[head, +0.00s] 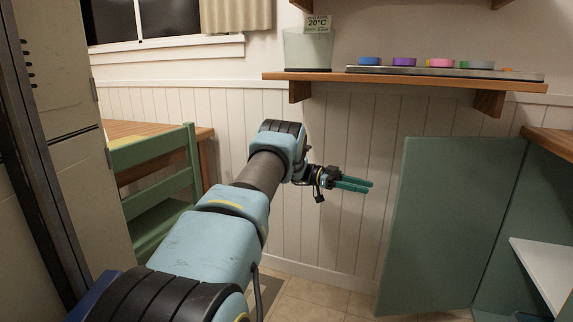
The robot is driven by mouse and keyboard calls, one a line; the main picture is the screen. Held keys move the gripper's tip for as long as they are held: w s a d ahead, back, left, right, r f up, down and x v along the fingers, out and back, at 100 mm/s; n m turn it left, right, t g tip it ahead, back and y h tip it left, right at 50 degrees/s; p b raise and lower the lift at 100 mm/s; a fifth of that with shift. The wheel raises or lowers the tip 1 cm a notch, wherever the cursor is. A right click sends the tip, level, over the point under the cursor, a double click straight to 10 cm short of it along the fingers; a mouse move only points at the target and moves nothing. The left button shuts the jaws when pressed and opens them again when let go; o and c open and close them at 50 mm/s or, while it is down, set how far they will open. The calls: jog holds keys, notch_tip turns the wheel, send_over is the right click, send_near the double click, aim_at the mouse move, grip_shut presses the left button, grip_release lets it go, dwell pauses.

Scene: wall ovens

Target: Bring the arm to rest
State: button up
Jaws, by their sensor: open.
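My arm reaches out from the bottom of the head view toward the panelled wall. My gripper (357,184) is at its end, with teal fingers pointing right. The fingers are apart and nothing shows between them. It is below the wooden shelf and to the left of an open green cabinet door (448,222), with a gap between the fingertips and the door.
A wooden shelf (330,83) holds a glass container (308,52) and a tray with several coloured round items. A green chair (160,185) and table (128,130) stand left. The open cabinet's white inner shelf (545,268) is at right. Tiled floor shows below.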

jog(key=w+r+n+t+h, duration=0.2)
jog(key=w+r+n+t, duration=0.5)
jog(key=w+r+t, duration=0.55)
jog(key=w+a+n+t+y, duration=0.1)
jog(key=a+n+t+y, duration=0.7)
jog(key=a, duration=0.3)
jog(key=s+a+f+n+g+y, duration=0.1)
jog(key=s+a+f+n+y, duration=0.25)
jog(key=s+a, duration=0.4)
jog(key=s+a+f+n+g+y, duration=0.1)
jog(key=s+a+f+n+y, duration=0.2)
jog(key=s+a, duration=0.45)
jog(key=s+a+f+n+g+y, duration=0.1)
jog(key=s+a+f+g, duration=0.15)
jog(key=s, duration=1.05)
jog(key=s+a+f+n+g+y, duration=0.15)
jog(key=s+g, duration=0.25)
jog(key=s, duration=0.8)
notch_tip(320, 180, up, 24)
jog(key=p, duration=2.4)
jog(key=shift+s+d+r+m+g+p, duration=0.25)
jog(key=shift+s+d+m+g+p, duration=0.05)
jog(key=shift+s+d, duration=0.05)
